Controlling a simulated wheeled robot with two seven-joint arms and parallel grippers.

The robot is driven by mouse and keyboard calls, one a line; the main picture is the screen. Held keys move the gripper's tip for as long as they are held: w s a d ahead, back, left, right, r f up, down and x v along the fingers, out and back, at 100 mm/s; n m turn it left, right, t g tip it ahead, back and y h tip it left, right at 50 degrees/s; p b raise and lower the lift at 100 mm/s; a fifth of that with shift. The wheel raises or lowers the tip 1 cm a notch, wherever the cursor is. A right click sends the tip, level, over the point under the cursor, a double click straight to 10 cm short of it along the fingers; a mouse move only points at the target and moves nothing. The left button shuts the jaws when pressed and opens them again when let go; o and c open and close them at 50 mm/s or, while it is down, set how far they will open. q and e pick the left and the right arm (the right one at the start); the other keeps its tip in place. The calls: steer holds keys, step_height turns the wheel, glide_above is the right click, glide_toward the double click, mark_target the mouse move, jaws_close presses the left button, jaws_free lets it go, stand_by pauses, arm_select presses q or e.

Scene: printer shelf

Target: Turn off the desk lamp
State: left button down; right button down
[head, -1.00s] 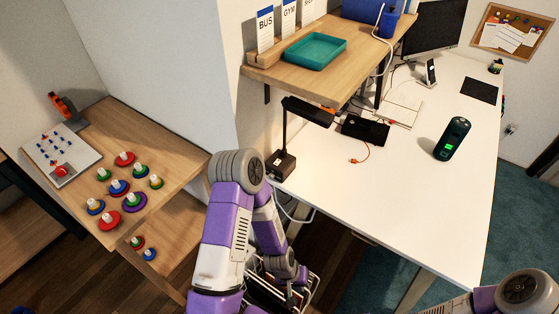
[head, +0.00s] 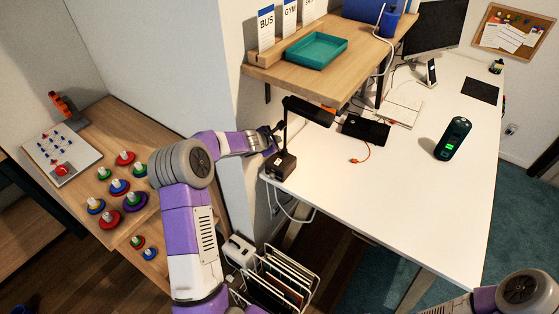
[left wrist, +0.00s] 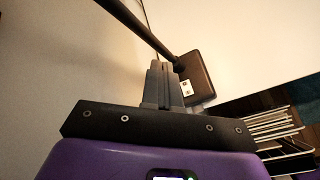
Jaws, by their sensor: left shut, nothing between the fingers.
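The black desk lamp (head: 308,110) stands at the near left corner of the white desk, below the wooden shelf. Its square dark base (head: 281,166) shows in the head view. In the left wrist view, the lamp's base (left wrist: 201,72) has a small white patch with dark marks, and its black post (left wrist: 138,24) rises to the upper left. My left gripper (head: 274,138) is shut and empty beside the post, just above the base. In the left wrist view its closed fingers (left wrist: 164,72) point toward the base; I cannot tell whether they touch. My right gripper is out of view.
The shelf (head: 345,72) with a teal tray (head: 317,50) overhangs the lamp. A black phone-like slab (head: 365,129) and a green-lit cylinder (head: 453,139) are on the desk. A white wire rack (head: 290,262) stands below. A wooden table (head: 110,120) with colored rings is left.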

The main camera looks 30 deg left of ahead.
mark_target(278, 162)
arm_select(q)
steer(key=shift+f, duration=0.15)
steer(key=f+b, duration=0.2)
steer(key=f, duration=0.1)
steer(key=f+b, duration=0.2)
steer(key=b, duration=0.1)
steer(key=w+f+b, duration=0.1)
steer(key=f+b, duration=0.1)
steer(key=f, duration=0.1)
steer(key=shift+d+f+b, duration=0.1)
steer(key=shift+f+b, duration=0.2)
stand_by(1.9)
steer(key=shift+w+f+b, duration=0.1)
steer(key=shift+f+b, duration=0.3)
steer(key=shift+f+b, duration=0.3)
stand_by(0.5)
stand_by(0.3)
steer(key=shift+r+p, duration=0.65)
steer(key=shift+r, duration=0.15)
